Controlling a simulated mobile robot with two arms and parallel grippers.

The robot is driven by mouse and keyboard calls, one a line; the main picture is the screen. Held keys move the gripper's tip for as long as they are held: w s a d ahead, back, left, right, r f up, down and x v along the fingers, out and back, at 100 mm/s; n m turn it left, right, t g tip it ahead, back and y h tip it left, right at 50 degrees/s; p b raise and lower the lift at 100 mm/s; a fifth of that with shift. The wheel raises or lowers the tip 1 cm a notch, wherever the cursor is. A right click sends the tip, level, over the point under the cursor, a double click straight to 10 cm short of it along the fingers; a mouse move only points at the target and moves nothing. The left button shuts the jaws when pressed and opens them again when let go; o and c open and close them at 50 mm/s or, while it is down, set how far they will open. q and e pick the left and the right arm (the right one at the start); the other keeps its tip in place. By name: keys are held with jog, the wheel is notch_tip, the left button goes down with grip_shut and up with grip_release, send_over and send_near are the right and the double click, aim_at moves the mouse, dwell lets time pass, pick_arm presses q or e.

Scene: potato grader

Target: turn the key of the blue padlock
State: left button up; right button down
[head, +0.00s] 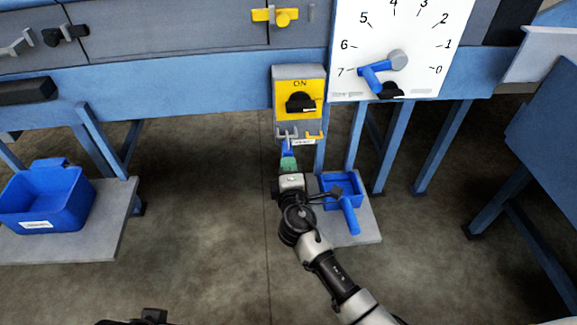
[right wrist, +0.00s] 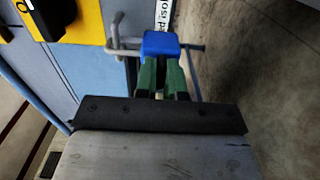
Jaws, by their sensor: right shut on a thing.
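The blue padlock (head: 287,146) is below the yellow switch box marked ON, close to a grey hook-like bracket (head: 286,133). My right gripper (head: 289,162) reaches up from below, and its green fingers are shut on the blue padlock. In the right wrist view the blue body (right wrist: 161,44) shows just beyond the green fingertips (right wrist: 161,76), with the grey bent bracket (right wrist: 122,44) beside it on the left. I cannot make out a key; the fingers and the blue body may hide it. My left gripper is not seen clearly.
The switch box (head: 299,98) has a black knob. A yellow hook (head: 314,135) is right of the bracket. A white dial (head: 405,30) with a blue handle is at the upper right. Blue bins (head: 340,188) (head: 45,197) stand low on both sides. Open floor lies left of my arm.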

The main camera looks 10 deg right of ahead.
jog(key=c, duration=1.2)
grip_release()
jog(key=s, duration=1.1)
jog(key=shift+w, duration=0.1)
